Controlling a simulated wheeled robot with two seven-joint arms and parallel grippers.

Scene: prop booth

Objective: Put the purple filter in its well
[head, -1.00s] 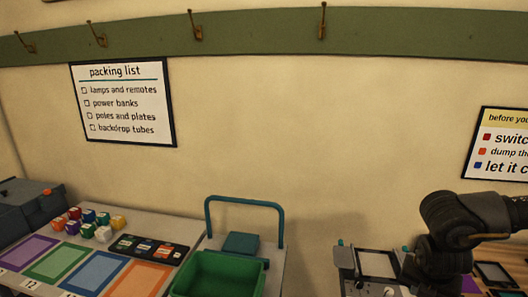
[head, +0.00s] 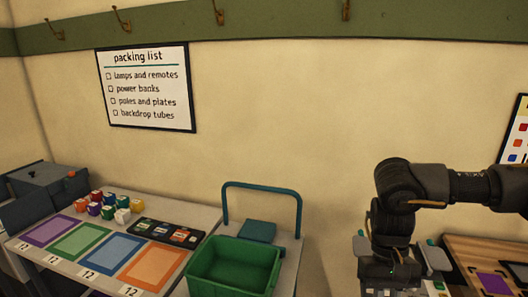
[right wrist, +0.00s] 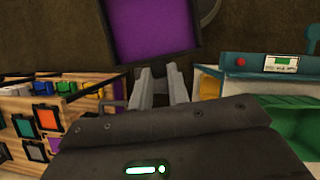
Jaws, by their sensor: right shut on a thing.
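My right gripper (right wrist: 160,82) is shut, and a purple filter (right wrist: 156,28) with a dark frame stands just beyond its fingertips in the right wrist view. The filter's upper part is cut off by the frame edge. In the head view my right arm hangs down at the right, and the filter in its grip is hidden there. A purple square (head: 495,283) shows on the wooden surface at the lower right; I cannot tell whether it is a well or another piece. My left gripper is not in view.
A wooden rack (right wrist: 38,110) with coloured squares stands at left in the wrist view. In the head view a green bin (head: 233,268) stands left of my arm. Left of it are coloured mats (head: 82,253), small cubes (head: 107,208) and a dark tray (head: 170,234). A wall is behind.

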